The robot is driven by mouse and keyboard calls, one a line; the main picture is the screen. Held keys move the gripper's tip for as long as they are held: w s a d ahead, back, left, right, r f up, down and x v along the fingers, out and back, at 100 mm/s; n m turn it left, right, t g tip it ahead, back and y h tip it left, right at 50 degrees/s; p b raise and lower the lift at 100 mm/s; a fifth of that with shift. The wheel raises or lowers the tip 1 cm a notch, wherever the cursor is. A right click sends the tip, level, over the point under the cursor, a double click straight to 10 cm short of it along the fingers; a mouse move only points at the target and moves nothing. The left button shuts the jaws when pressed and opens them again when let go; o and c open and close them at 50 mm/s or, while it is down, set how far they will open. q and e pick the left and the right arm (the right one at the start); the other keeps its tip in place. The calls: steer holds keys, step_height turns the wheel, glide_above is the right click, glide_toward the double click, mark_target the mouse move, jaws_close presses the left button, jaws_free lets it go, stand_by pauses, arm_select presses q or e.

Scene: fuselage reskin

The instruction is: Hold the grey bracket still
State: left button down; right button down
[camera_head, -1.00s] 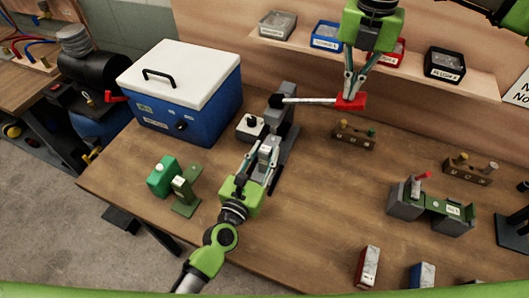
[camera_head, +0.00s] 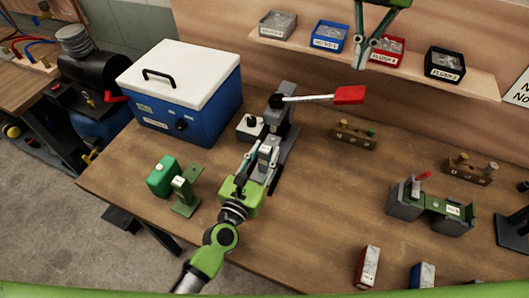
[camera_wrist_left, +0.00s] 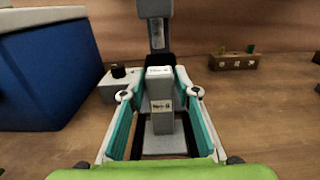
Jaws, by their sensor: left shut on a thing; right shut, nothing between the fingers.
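The grey bracket (camera_wrist_left: 161,100) stands upright in the left wrist view, between the two fingers of my left gripper (camera_wrist_left: 160,94). In the head view my left gripper (camera_head: 260,150) is shut on the bracket (camera_head: 265,154), at the near side of a grey lever press (camera_head: 287,120). The bracket's far end, by the press, is partly hidden. The press's lever reaches right to a red handle (camera_head: 349,95). My right gripper (camera_head: 362,66) is shut and empty, above the red handle and apart from it, in front of the shelf.
A blue box with a white lid (camera_head: 185,95) stands left of the press. A green fixture (camera_head: 178,185) is near the table's left edge. Labelled bins, including a blue one (camera_head: 329,37), line the shelf. A green-and-grey fixture (camera_head: 432,207) stands right; the middle table is mostly clear.

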stand_by(0.3)
arm_select(q)
steer(key=c, duration=1.5)
jaws_free()
